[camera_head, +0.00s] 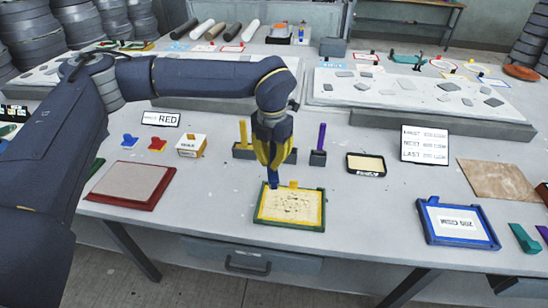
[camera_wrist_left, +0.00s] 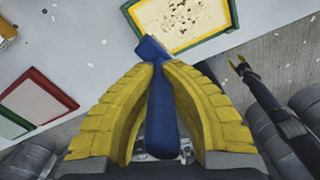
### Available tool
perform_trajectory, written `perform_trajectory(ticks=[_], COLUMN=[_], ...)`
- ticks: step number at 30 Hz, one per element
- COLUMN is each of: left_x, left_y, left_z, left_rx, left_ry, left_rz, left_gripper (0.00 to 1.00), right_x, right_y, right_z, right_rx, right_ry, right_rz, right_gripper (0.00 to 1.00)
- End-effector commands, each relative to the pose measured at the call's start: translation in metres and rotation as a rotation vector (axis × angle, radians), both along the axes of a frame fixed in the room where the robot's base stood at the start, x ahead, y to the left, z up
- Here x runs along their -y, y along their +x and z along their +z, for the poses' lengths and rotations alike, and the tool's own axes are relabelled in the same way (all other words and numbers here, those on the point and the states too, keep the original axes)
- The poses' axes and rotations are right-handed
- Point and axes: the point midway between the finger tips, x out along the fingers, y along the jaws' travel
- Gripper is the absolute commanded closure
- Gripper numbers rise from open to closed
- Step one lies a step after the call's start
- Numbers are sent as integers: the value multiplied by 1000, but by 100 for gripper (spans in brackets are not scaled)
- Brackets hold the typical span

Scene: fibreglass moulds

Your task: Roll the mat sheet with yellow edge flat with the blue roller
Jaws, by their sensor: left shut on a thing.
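The mat sheet with yellow edge (camera_head: 283,209) lies in a green-framed mould (camera_head: 290,228) near the table's front edge. Its pale face has dark specks; it also shows in the left wrist view (camera_wrist_left: 192,17). My left gripper (camera_head: 272,163) is shut on the blue roller (camera_head: 273,181), its yellow fingers around the handle (camera_wrist_left: 161,115). The roller points down at the mould's far left part in the head view. I cannot tell whether it touches the sheet.
A red-framed mould (camera_head: 130,185) stands left and a blue-framed mould (camera_head: 457,222) right. Yellow (camera_head: 243,136) and purple (camera_head: 321,140) upright handles stand behind the sheet. A black-rimmed tray (camera_head: 366,163) is to their right. Bare table lies between the sheet and the blue-framed mould.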

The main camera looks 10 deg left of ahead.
Motion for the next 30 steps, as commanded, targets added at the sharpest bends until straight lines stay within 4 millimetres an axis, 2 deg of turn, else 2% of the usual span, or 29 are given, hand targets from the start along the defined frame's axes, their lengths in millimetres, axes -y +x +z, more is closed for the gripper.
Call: perform_trajectory(ticks=[3, 10, 17, 30], left_x=[2, 4, 4, 4], left_y=[-6, -8, -8, -8], left_z=[-2, -2, -9, -44], left_rx=[-9, -10, -12, -11], left_ry=[-5, -10, -10, -9], left_rz=[-122, -248, -269, -267], left_gripper=[100, 100, 100, 100], right_x=[0, 0, -1, -2], right_y=[0, 0, 0, 0], right_z=[0, 0, 0, 0], right_rx=[0, 0, 1, 0], right_ry=[0, 0, 1, 2], right_rz=[0, 0, -1, -1], right_gripper=[56, 56, 56, 56])
